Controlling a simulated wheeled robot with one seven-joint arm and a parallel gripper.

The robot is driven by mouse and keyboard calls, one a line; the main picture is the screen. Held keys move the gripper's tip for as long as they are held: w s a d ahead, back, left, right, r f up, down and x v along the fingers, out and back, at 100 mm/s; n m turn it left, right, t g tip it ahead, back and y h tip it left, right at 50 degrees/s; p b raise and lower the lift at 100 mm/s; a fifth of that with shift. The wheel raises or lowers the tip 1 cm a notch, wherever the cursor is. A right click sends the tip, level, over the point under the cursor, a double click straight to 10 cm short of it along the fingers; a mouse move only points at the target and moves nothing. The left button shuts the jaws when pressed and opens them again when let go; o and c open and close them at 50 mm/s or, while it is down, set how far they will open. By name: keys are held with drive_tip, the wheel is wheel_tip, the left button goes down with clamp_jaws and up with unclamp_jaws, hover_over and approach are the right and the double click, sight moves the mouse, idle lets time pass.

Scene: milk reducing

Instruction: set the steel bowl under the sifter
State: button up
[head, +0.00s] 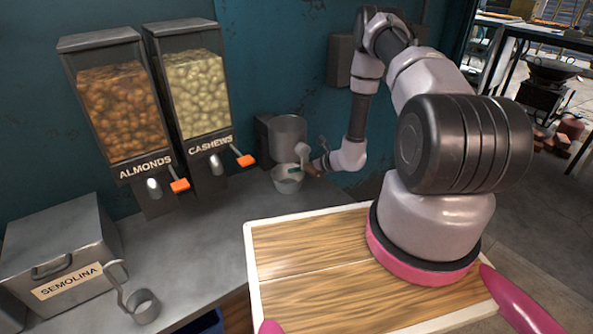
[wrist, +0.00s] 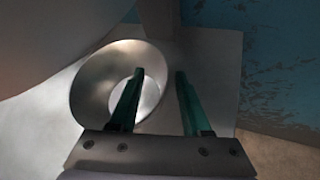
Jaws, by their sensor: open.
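The steel bowl (head: 287,180) stands upright on the grey counter, at the front foot of the sifter (head: 288,135), a grey drum on a dark wall-side body. In the head view the bowl shows just below the drum; whether it is fully beneath it I cannot tell. My gripper (head: 296,171) is at the bowl's right rim. In the wrist view my gripper (wrist: 157,90) has its green fingers apart, one in front of the bowl's (wrist: 90,88) shiny inside and the other right of the rim. Whether they touch it is unclear.
The almond dispenser (head: 115,110) and cashew dispenser (head: 195,90) hang left of the sifter. A semolina bin (head: 60,245) and a metal scoop (head: 143,305) are at the left. The counter (head: 215,235) between is clear. A white-edged wooden board (head: 300,270) lies in front.

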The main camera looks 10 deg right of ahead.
drive_tip(key=v, duration=1.1)
